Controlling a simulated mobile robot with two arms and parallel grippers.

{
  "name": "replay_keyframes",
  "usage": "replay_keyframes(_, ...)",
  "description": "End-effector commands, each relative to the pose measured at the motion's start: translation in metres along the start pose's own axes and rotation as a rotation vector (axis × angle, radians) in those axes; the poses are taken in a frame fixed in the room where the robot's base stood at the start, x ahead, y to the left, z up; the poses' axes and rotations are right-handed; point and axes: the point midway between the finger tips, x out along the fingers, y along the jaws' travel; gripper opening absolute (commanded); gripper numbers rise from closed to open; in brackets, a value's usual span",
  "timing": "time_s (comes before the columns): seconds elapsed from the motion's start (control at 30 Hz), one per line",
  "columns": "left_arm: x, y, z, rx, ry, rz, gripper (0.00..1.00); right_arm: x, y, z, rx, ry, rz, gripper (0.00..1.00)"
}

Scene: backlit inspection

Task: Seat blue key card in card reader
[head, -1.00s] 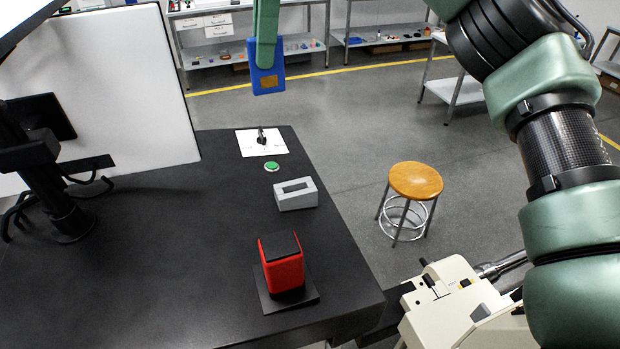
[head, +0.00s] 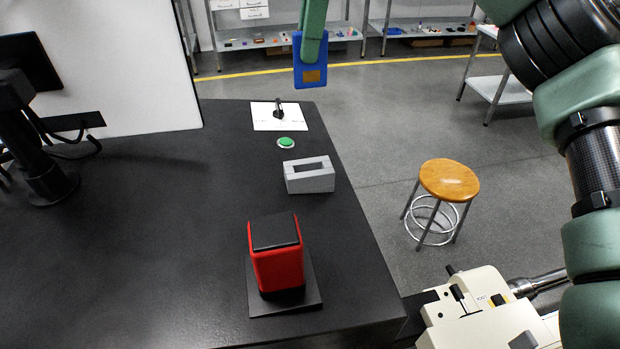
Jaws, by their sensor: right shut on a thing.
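The blue key card (head: 298,70) hangs upright in the head view's top middle, with a gold-brown chip patch near its lower end. My right gripper (head: 313,52), green, is shut on the card's upper part and covers some of it. A grey block with a dark slot in its top, which looks like the card reader (head: 318,183), sits on the black table near its right edge. The card appears above and beyond it in the picture, apart from it; the slot looks empty. My left gripper is not in view.
A red box with a dark top (head: 277,268) stands on a black plate nearer the front of the black table (head: 170,260). A green button (head: 286,142) and a white sheet (head: 265,122) with a small dark item lie behind the reader. A wooden stool (head: 449,180) stands right.

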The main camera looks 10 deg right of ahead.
Motion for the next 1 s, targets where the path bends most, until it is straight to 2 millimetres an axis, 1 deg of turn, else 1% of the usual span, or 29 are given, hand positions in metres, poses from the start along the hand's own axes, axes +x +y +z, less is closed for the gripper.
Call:
replay_keyframes(0.03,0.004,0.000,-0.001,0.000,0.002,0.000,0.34,0.011,0.000,-0.002,-0.002,-0.001,0.005,0.00)
replay_keyframes(0.13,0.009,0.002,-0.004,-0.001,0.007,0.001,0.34,0.034,0.001,-0.005,-0.003,-0.002,0.006,0.00)
replay_keyframes(0.33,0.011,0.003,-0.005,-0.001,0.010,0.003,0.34,0.086,0.001,-0.013,-0.003,-0.002,0.007,0.00)
replay_keyframes(0.5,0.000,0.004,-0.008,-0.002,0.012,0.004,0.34,0.123,0.001,-0.019,0.000,0.001,0.004,0.00)
replay_keyframes(0.6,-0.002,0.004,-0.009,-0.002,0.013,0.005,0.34,0.139,0.001,-0.022,0.000,0.000,0.002,0.00)
replay_keyframes(0.87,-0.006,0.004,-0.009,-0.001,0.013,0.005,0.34,0.160,0.001,-0.024,0.000,0.000,0.001,0.00)
replay_keyframes(1.0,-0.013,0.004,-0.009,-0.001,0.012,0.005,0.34,0.180,0.001,-0.028,0.001,0.000,0.004,0.00)
